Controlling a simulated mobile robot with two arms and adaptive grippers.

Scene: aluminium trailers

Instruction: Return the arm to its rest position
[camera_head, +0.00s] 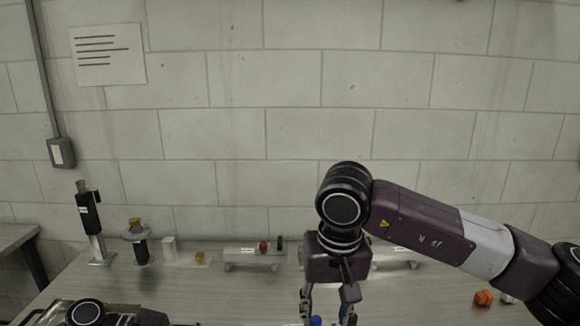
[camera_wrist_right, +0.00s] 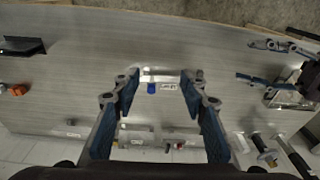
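My right arm comes in from the right in the head view, and its gripper (camera_head: 328,308) points down over the table. In the right wrist view the two blue-padded fingers of this gripper (camera_wrist_right: 160,82) are wide apart with nothing held. A small blue object (camera_wrist_right: 152,88) is on the table below, seen between the fingertips; it also shows at the bottom edge of the head view (camera_head: 316,321). My left gripper (camera_wrist_right: 244,60) shows at the right of the wrist view, its fingers apart. In the head view only parts of my left arm show at the lower left.
Along the back of the table (camera_head: 230,290) stand a black upright device (camera_head: 89,212), a round-topped stand (camera_head: 137,240), a white block (camera_head: 169,249) and a metal holder (camera_head: 246,254) with a red ball (camera_head: 263,246). An orange object (camera_head: 483,298) lies at the right.

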